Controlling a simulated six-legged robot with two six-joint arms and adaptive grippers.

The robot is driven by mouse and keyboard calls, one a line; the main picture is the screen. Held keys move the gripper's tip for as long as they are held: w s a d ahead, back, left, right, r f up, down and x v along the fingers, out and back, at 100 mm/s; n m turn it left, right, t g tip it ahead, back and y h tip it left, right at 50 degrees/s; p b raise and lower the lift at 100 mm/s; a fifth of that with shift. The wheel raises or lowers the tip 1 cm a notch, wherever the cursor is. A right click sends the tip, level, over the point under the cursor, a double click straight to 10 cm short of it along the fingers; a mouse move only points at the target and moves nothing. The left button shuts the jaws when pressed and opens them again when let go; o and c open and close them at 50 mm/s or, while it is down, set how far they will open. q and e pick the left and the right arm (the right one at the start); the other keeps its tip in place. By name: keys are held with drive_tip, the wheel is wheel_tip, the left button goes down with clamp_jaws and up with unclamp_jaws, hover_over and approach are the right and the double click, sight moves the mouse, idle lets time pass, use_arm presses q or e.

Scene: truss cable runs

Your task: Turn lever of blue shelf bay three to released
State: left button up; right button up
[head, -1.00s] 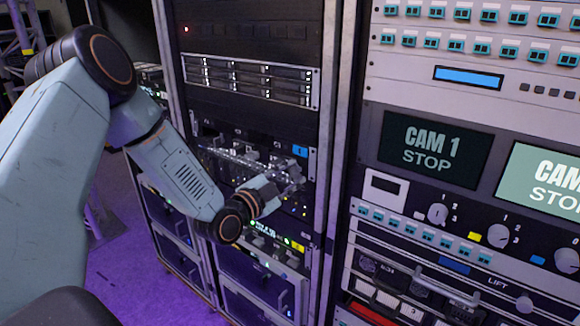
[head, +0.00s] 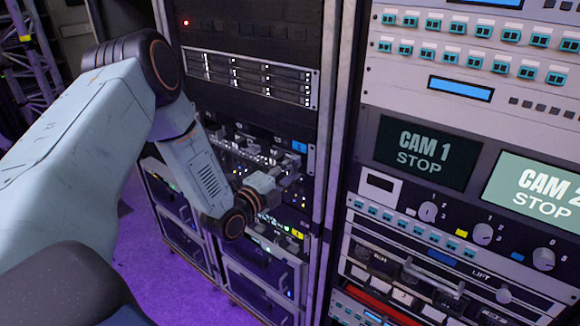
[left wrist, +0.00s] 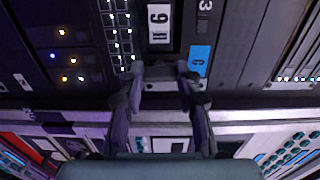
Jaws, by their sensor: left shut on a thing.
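In the head view my left gripper (head: 283,175) reaches to the middle rack, just below the blue label (head: 299,147) at the right end of a row of dark levers. In the left wrist view my left gripper (left wrist: 160,72) has its two fingers close around a dark lever (left wrist: 161,68), mostly hidden between them. It is shut on this lever. The exact lever angle cannot be told. My right gripper is not in view.
A console with switches and two screens, one reading CAM 1 STOP (head: 422,152), stands close on the right. A metal rack post (head: 335,130) runs between it and the middle rack. A truss (head: 22,90) stands far left. Purple floor (head: 150,285) is open at lower left.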

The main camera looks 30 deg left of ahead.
idle(0.3)
use_arm(q)
drive_tip(key=o, duration=0.9)
drive_tip(key=shift+s, duration=0.1)
drive_tip(key=s, duration=0.8)
drive_tip(key=s+a, duration=0.1)
drive_tip(key=s, duration=0.3)
drive_tip(key=shift+w, duration=0.1)
idle(0.3)
